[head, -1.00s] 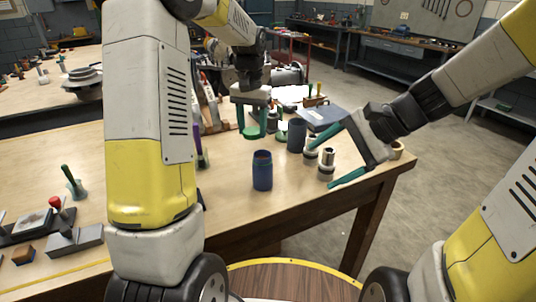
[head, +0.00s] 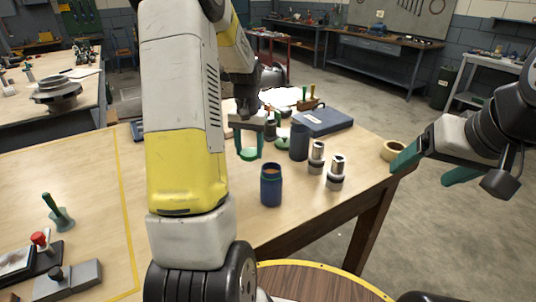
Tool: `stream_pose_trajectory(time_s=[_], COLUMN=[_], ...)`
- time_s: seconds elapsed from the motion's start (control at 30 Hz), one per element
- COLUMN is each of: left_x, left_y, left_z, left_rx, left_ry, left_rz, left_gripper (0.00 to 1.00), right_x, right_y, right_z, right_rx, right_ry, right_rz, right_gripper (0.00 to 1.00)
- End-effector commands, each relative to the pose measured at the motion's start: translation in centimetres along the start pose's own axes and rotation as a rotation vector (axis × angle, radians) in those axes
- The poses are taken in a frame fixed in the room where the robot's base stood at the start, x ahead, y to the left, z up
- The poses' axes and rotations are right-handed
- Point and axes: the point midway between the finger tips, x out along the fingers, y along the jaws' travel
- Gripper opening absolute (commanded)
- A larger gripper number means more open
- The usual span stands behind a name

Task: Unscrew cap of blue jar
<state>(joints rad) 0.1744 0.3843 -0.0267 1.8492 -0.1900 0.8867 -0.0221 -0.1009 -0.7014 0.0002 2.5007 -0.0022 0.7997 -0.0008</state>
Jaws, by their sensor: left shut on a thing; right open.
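The blue jar (head: 271,186) stands upright on the wooden table near its front edge. Its top is uncovered and shows a brownish opening. My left gripper (head: 250,153) is behind and slightly left of the jar, fingers pointing down. It is shut on a green round cap (head: 250,156), apart from the jar in the picture; its exact height above the table is hard to tell. My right gripper (head: 420,176) is open and empty, off the table's right edge and well away from the jar.
A dark blue-grey cylinder (head: 299,143) and two metal-topped parts (head: 316,158) (head: 336,173) stand right of the jar. A tan ring (head: 394,150) lies near the right edge, a blue case (head: 322,123) behind. The table left of my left arm has free room.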

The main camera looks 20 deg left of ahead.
Motion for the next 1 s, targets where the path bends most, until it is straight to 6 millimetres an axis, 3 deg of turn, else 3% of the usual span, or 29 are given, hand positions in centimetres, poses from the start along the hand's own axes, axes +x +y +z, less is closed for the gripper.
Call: stream_pose_trajectory(time_s=[0.5, 0.83, 0.87, 0.97, 1.0], left_x=[5.8, 6.0, 6.1, 6.0, 6.0], left_y=[0.0, 0.0, 0.0, 0.0, 0.0], left_z=[0.0, 0.0, 0.0, 0.0, 0.0], left_rx=[0.001, 0.001, 0.001, 0.001, 0.001], left_ry=[0.0, 0.0, 0.001, 0.001, 0.001], left_rz=[0.0, 0.0, 0.0, 0.0, 0.0], left_gripper=[0.03, 0.03, 0.53, 0.73, 0.73], right_x=[0.0, 0.0, 0.0, 0.0, 0.0], right_y=[0.0, 0.0, 0.0, 0.0, 0.0], right_z=[0.0, 0.0, 0.0, 0.0, 0.0], right_rx=[0.003, 0.003, 0.003, 0.003, 0.003], right_ry=[-0.001, -0.001, -0.001, -0.001, -0.001], right_rz=[-0.001, -0.001, -0.001, -0.001, -0.001], right_gripper=[0.8, 0.8, 0.8, 0.8, 0.8])
